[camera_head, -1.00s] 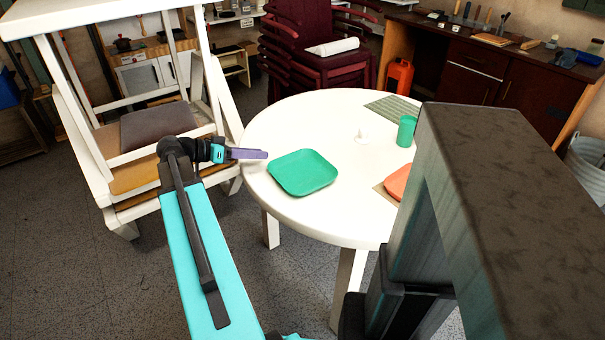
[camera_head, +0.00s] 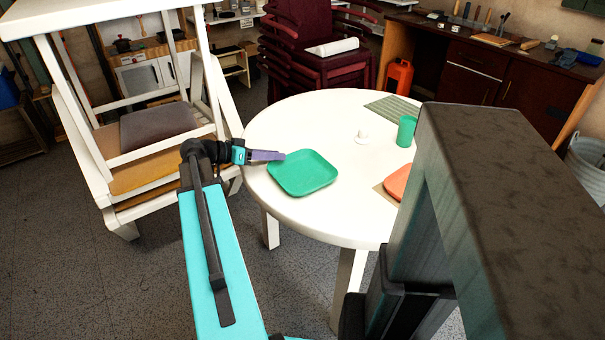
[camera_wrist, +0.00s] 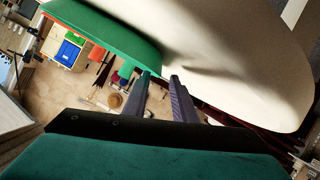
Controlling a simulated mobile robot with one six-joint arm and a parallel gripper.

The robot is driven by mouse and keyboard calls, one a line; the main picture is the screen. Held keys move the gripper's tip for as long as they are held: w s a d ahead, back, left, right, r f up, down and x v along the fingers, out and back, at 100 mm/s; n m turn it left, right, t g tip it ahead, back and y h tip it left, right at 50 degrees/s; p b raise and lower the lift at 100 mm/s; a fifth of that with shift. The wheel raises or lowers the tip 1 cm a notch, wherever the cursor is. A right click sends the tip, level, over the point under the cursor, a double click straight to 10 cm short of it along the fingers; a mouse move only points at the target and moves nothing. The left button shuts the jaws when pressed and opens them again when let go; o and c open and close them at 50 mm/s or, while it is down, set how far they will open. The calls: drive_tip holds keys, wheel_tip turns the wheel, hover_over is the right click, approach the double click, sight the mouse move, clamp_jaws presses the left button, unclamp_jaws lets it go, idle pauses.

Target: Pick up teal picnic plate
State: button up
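The teal picnic plate (camera_head: 304,174) is a rounded square lying flat on the left part of the round white table (camera_head: 345,225). In the wrist view the plate (camera_wrist: 105,32) fills the upper left, beside the pale table (camera_wrist: 245,65). My gripper (camera_head: 283,156) is at the plate's upper-left edge in the head view. In the wrist view its two fingers (camera_wrist: 160,76) are apart with a gap between them, and the plate's edge is close to the left fingertip. I cannot tell whether they touch.
A white chair (camera_head: 150,150) stands close left of the table. Stacked dark red chairs (camera_head: 310,60) stand behind.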

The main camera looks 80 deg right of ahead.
sight(303, 172)
drive_tip(key=x, duration=0.3)
drive_tip(key=shift+s+f, duration=0.2)
drive_tip(key=shift+s, duration=0.2)
drive_tip(key=shift+s+f, duration=0.1)
drive_tip(key=shift+s, duration=0.05)
drive_tip(key=shift+f, duration=0.1)
drive_tip(key=shift+s, duration=0.15)
clamp_jaws()
